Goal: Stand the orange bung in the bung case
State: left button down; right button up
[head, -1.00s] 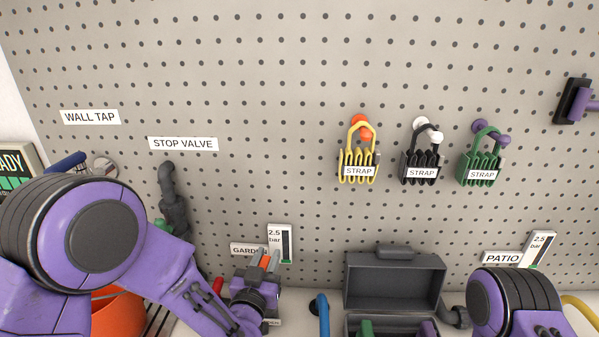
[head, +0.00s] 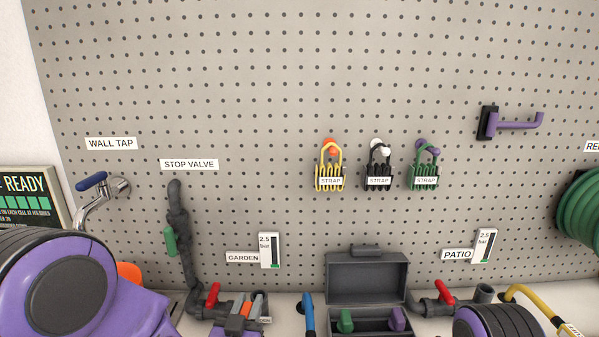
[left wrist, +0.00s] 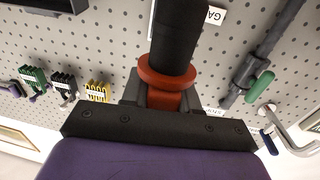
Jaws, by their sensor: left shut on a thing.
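The orange bung shows in the left wrist view (left wrist: 168,76) as a round flange with an orange grip below it. My left gripper (left wrist: 166,98) is shut on that grip. A black cylinder meets the flange on its far side; I cannot tell whether it is part of the bung or a pipe. In the head view, my left gripper (head: 247,312) is low, by the GARDEN pipe, with a bit of orange between its fingers. The bung case (head: 367,278) is grey, its lid open, with a green bung (head: 346,320) and a purple bung (head: 397,319) standing inside. My right gripper is out of view.
A red-handled valve (head: 213,294) is left of my gripper. A blue handle (head: 308,313) stands between it and the case. The PATIO pipe (head: 428,305), with a red lever, is right of the case. A pegboard (head: 300,80) with straps and labels closes off the back.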

pick_arm(q)
jog(key=shift+s+a+r+n+y, duration=0.15)
jog(key=shift+s+a+r, duration=0.05)
jog(key=shift+s+a, duration=0.3)
jog(key=shift+s+a+r+n+y, duration=0.15)
jog(key=shift+s+a+r, duration=0.05)
jog(key=shift+s+a, duration=0.25)
jog(key=s+a+f+y, duration=0.1)
jog(key=s+a+f, duration=0.4)
jog(key=s+a, duration=0.1)
jog(key=shift+a+f+n, duration=0.15)
jog(key=shift+a+n, duration=0.15)
jog(key=shift+n, duration=0.1)
jog(key=shift+a, duration=0.1)
